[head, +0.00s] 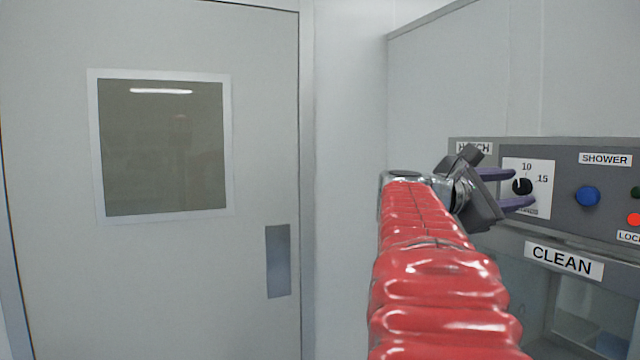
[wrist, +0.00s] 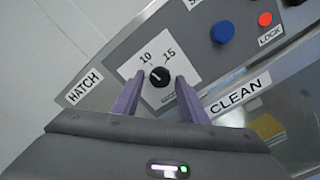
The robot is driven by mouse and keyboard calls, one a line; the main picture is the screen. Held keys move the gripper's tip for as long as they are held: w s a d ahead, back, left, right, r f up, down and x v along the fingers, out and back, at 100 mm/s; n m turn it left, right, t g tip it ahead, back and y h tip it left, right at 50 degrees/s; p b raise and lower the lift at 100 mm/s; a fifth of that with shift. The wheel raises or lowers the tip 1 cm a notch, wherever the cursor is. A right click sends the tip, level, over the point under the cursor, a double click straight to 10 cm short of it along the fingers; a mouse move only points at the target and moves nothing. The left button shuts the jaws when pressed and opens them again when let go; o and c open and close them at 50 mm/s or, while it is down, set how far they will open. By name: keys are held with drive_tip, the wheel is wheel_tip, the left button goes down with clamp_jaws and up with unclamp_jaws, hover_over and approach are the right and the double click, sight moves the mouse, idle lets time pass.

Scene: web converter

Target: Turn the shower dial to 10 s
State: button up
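The shower dial (head: 522,186) is a small black round knob on a white plate marked 10 and 15, on the grey control panel. It also shows in the wrist view (wrist: 159,77), with a small light mark on its face on the side toward the left. The mark's exact reading is hard to tell. My gripper (head: 524,188) is open, with its two purple fingers one on each side of the knob. In the wrist view my gripper (wrist: 160,82) shows a small gap between each finger and the knob. Part of the plate is hidden behind the fingers.
A blue button (head: 587,196) sits right of the dial, under the SHOWER label (head: 605,159). A red light (head: 634,219) is at the far right. A CLEAN label (head: 564,260) is below on the cabinet. A white door (head: 180,280) stands at the left.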

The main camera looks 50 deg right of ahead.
drive_tip(key=c, duration=0.9)
drive_tip(key=shift+m, duration=1)
drive_tip(key=o, duration=1.1)
drive_tip(key=shift+a, duration=0.1)
drive_tip(key=shift+v, duration=6.85)
